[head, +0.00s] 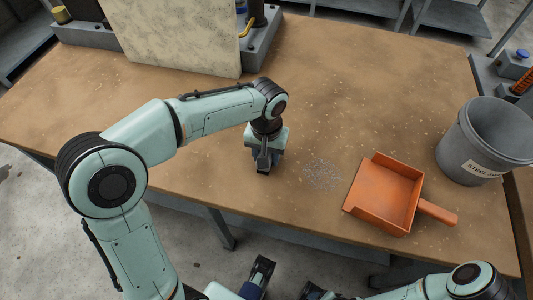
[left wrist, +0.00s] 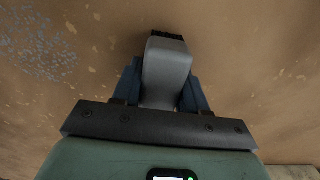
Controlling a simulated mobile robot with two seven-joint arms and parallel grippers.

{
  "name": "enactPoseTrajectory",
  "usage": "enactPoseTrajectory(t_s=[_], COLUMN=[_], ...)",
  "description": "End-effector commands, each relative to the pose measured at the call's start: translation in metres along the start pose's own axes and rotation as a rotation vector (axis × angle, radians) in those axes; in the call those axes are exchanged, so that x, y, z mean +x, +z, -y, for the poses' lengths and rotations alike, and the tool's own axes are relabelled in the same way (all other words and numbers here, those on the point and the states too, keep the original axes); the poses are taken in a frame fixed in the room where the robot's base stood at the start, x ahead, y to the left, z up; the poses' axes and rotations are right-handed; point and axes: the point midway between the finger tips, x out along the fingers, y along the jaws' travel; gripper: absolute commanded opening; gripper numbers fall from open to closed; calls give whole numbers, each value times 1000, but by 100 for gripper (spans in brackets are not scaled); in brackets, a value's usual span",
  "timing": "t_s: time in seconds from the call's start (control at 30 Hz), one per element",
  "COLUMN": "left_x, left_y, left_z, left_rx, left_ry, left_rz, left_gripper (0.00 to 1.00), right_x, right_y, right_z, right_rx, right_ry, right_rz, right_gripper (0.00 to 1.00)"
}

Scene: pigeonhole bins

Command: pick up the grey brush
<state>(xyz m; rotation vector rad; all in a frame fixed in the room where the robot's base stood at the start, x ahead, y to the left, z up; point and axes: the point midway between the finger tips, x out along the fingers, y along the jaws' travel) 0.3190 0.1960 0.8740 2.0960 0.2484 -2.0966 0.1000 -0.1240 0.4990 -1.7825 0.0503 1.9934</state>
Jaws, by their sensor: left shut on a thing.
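The grey brush (left wrist: 166,70) is between the blue fingers of my left gripper (left wrist: 160,88) in the left wrist view, with its dark end at the top. My left gripper (head: 263,158) is shut on the brush and points down over the table, left of the grey speckled patch. In the head view the brush is mostly hidden by the gripper, and I cannot tell whether it touches the table. Part of my right arm shows at the bottom right of the head view; the state of its gripper is not clear.
An orange dustpan (head: 385,196) lies right of grey debris (head: 322,175) on the brown table (head: 350,80). A grey bucket (head: 488,140) with a label stands at the right edge. A pale board (head: 175,38) stands at the back left.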

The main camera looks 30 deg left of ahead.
Motion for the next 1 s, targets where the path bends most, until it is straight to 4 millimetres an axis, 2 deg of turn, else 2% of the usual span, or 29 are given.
enactPoseTrajectory(t_s=[0.17,0.33,0.47,0.6,0.8,1.0], left_x=[-8,-32,-63,-107,-160,-190], left_y=[-1,-1,-1,-1,-1,0], left_z=[0,-1,-1,-1,-1,0], left_rx=[0,1,0,0,1,1], left_ry=[1,3,3,3,3,1], left_rz=[-3,-5,-6,-8,-6,-2], left_gripper=[12,12,12,12,12,12], right_x=[-2,-6,-12,-20,-30,-37], right_y=[1,3,6,11,17,19], right_z=[0,1,2,3,5,6], right_rx=[0,1,2,3,4,5], right_ry=[0,2,4,7,10,13], right_rz=[2,8,16,31,50,59], right_gripper=[64,64,64,64,64,64])
